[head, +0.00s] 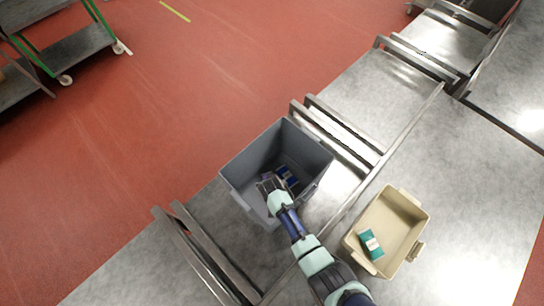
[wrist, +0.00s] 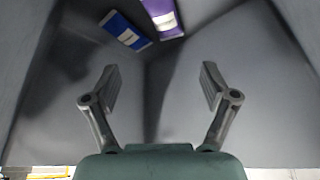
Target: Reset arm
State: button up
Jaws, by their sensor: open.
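My gripper (head: 268,184) is inside the grey bin (head: 243,172), at the end of my arm, which reaches in from the lower right. In the wrist view my gripper (wrist: 160,90) is open, with nothing between its two fingers. A blue and white pack (wrist: 124,29) and a purple and white pack (wrist: 163,17) lie in the bin beyond the fingertips, apart from them. In the head view the blue pack (head: 290,174) shows beside the gripper; the arm hides part of the bin floor.
A beige bin (head: 411,203) with a teal and white pack (head: 371,243) in it stands on the metal table to the right. Metal rails (head: 340,128) cross the conveyor on either side of the grey bin. A green-framed cart (head: 75,48) stands on the red floor at upper left.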

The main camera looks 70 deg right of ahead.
dwell(0.4)
jog(key=w+a+r+n+t, duration=0.2)
jog(key=w+a+r, duration=0.15)
jog(key=r, duration=0.35)
jog(key=w+a+r+n+t+p, duration=0.1)
jog(key=w+a+r, duration=0.2)
jog(key=w+r, duration=0.25)
jog(key=w+a+r+n+t, duration=0.2)
jog(key=w+a+r, duration=0.2)
jog(key=r, duration=0.4)
jog(key=s+a+r+n+t+y, duration=0.1)
jog(key=a+r+n+t+y, duration=0.1)
jog(key=a+r, duration=0.9)
jog(key=s+a+r+n+t+y+p, duration=0.1)
jog(key=a+r+n+t, duration=0.3)
jog(key=a+r, duration=0.7)
notch_tip(320, 180, up, 2)
jog(key=shift+s+r+n+y, duration=0.1)
jog(key=shift+s+n+y, duration=0.3)
jog(key=shift+n, duration=0.8)
jog(key=shift+w, duration=0.1)
